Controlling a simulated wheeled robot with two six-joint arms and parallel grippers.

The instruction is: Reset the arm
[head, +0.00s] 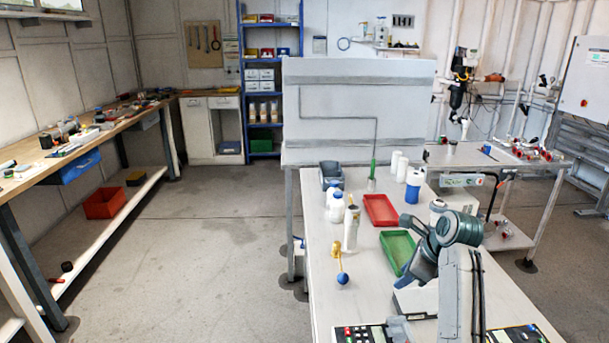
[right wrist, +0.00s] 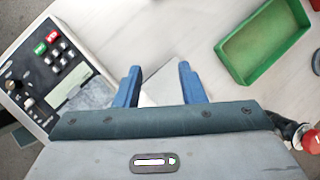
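My right arm comes up at the lower right of the head view and bends left over the white table (head: 325,255). Its gripper (head: 408,280) has blue fingers and hangs above the table beside the green tray (head: 388,248). The green tray also shows there at the upper right (right wrist: 238,72), apart from the fingers. My left gripper is not in view.
A control box with red and green buttons (right wrist: 50,75) lies left of the fingers. A red tray (head: 381,210), white bottles (head: 336,209) and a blue-banded bottle (head: 413,187) stand farther back. A blue ball (head: 342,278) is near the table's left edge. Floor at left is clear.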

